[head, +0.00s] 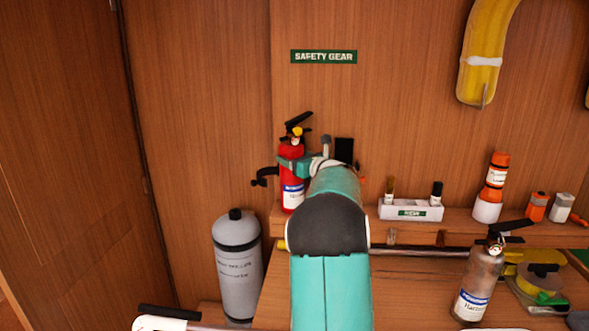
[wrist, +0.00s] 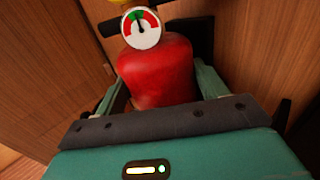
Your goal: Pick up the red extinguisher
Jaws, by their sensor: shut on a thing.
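The red extinguisher (head: 291,180) stands upright against the wooden wall at the left end of the shelf, with a black handle on top and a white and blue label low on its body. In the wrist view its red body (wrist: 160,72) and round gauge fill the upper middle. My gripper (head: 292,165) is shut around the extinguisher's upper body, with one finger on each side in the wrist view (wrist: 163,90). My teal arm hides part of the shelf to the right. I cannot tell whether the extinguisher's base touches the shelf.
A grey cylinder (head: 237,262) stands left of my arm. The shelf holds a white tray (head: 410,211) of small bottles and an orange canister (head: 494,180). A rail (head: 420,252) runs below the shelf.

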